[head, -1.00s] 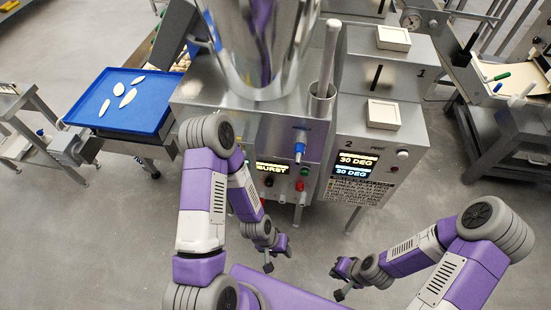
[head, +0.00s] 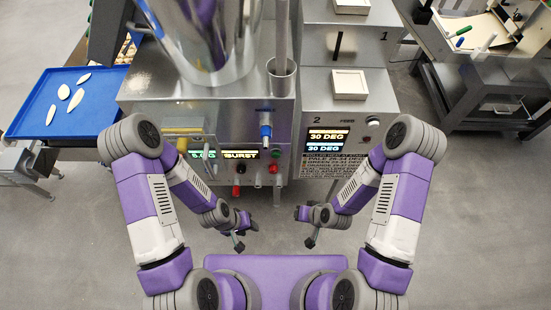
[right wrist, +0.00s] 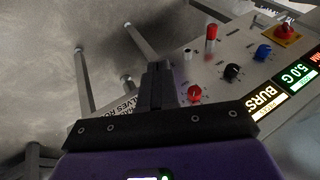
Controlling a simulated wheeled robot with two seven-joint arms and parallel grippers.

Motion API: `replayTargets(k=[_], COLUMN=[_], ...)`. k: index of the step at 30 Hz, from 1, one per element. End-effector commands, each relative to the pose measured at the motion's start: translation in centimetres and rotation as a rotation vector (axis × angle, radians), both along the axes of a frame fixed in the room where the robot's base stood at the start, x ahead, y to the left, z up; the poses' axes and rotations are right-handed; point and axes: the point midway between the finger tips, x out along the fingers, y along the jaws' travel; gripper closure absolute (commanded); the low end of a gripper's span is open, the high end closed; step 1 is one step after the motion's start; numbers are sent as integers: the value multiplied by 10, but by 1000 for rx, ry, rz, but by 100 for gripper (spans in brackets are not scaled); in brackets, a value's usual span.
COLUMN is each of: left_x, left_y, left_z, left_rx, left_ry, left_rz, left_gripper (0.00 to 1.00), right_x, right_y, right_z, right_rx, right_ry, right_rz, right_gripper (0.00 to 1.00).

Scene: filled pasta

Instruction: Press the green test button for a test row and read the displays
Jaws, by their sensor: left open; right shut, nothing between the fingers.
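In the right wrist view the panel shows sideways, with the 5.0 G display (right wrist: 294,76), BURST display (right wrist: 266,107) and a red knob (right wrist: 194,93); I cannot make out the green button there. My left gripper (head: 239,243) is open, in front of the machine. My right gripper (head: 310,241) is shut and empty, apart from the panel.
A blue tray (head: 40,122) with several pale pieces stands at left. A grey workbench (head: 490,95) stands at right. Floor around my arms looks clear.

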Motion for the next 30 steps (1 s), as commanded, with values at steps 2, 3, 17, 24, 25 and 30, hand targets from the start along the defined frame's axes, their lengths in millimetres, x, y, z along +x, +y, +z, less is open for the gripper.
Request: replayTargets(k=[2, 3, 17, 24, 25, 30], left_x=[0, 0, 0, 0, 0, 0], left_y=[0, 0, 0, 0, 0, 0], left_z=[-21, -28, -64, -63, -63, -62], left_rx=[0, 0, 0, 0, 0, 0], left_ry=[0, 0, 0, 0, 0, 0], left_rz=[0, 1, 1, 0, 0, 0], left_gripper=[57, 57, 57, 57, 57, 57], right_x=[22, 32, 64, 64, 64, 67], right_y=[14, 22, 74, 75, 74, 74], right_z=[-11, -9, 53, 56, 56, 56], right_rx=[48, 82, 463, 473, 473, 471], right_ry=[-168, -257, -816, -825, -824, -825], right_rz=[41, 58, 99, 99, 99, 99], right_gripper=[100, 100, 100, 100, 100, 100])
